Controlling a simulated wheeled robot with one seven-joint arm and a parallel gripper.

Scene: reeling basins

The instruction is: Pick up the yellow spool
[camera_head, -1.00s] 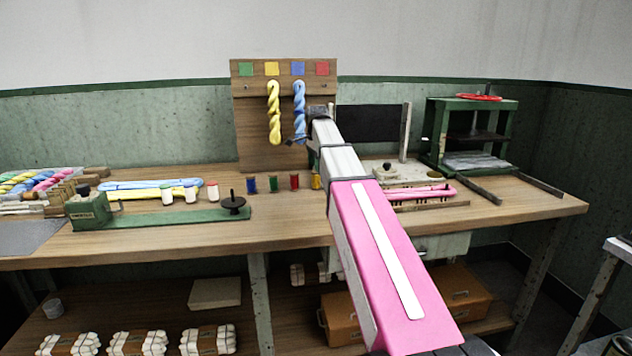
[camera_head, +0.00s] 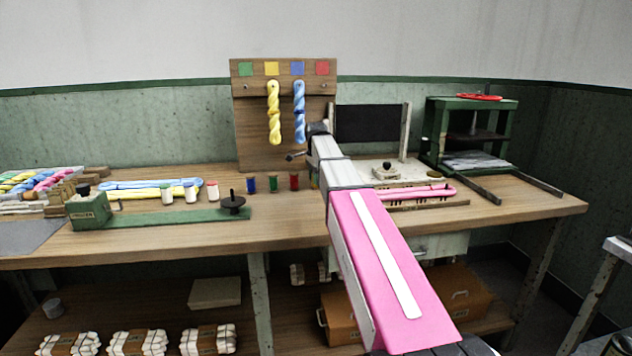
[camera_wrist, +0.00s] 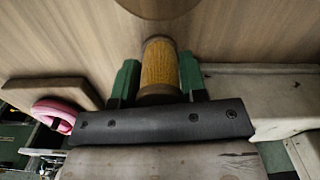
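The yellow spool (camera_wrist: 160,66) is large in the wrist view, between the two green fingers of my gripper (camera_wrist: 160,82). One finger is close on each side of it. I cannot tell whether they touch it. The spool's near end is beside the dark palm bar. In the head view, only a sliver of yellow (camera_head: 314,183) shows beside my arm, at the right end of the row of spools. My arm hides most of the spool and the fingers there.
Blue (camera_head: 251,184), green (camera_head: 273,184) and red (camera_head: 294,181) spools stand left of my arm. A wooden board (camera_head: 255,130) with yellow and blue skeins rises behind. A pink skein (camera_head: 425,191) lies to the right. The bench front (camera_head: 290,228) is clear.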

